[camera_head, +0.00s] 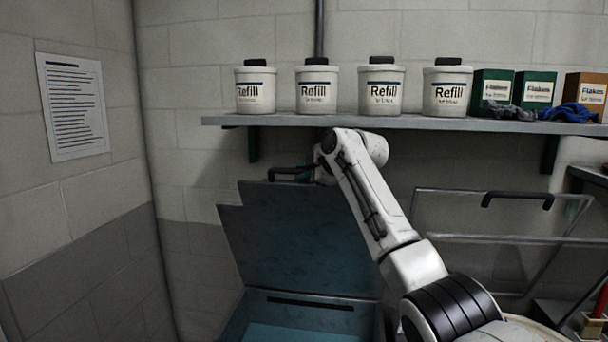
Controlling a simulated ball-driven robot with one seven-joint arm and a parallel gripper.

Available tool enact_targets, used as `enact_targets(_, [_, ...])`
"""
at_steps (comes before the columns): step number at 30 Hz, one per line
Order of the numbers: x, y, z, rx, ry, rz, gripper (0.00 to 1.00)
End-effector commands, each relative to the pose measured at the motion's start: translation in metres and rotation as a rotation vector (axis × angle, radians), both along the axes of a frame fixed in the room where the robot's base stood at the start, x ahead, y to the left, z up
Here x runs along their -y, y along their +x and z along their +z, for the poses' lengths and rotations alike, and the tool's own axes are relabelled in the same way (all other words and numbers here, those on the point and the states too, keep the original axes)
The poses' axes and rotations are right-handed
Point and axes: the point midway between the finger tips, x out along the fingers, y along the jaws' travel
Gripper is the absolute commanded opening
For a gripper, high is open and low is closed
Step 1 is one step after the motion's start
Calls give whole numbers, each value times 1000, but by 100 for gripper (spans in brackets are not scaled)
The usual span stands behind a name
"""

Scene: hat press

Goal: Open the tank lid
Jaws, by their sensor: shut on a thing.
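The tank lid (300,235) is a dark blue-grey panel that stands raised and steeply tilted at lower centre. Its black handle (285,171) sticks up at the lid's upper edge. The tank (255,308) lies below it, with a lighter blue inside showing at the bottom of the picture. My gripper (304,173) is at the right end of the handle and is shut on it. My arm's wrist hides most of the gripper, so the fingers are hard to make out. My arm also covers the lid's right side.
A wall shelf (400,123) runs just above my wrist, with several white Refill tubs (316,88), green and brown boxes (536,90) and dark cloths on it. A metal frame with another black handle (517,199) stands at right. A wall is at left.

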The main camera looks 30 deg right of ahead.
Motion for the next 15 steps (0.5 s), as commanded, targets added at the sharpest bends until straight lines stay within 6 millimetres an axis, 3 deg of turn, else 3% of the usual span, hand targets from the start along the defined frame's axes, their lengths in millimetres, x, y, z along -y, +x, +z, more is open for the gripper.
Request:
enact_targets(1, [0, 0, -7, -12, 1, 1, 0])
enact_targets(8, [0, 0, -8, -14, 1, 0, 0])
enact_targets(9, [0, 0, -9, -14, 1, 0, 27])
enact_targets(15, [0, 0, -8, -14, 2, 0, 44])
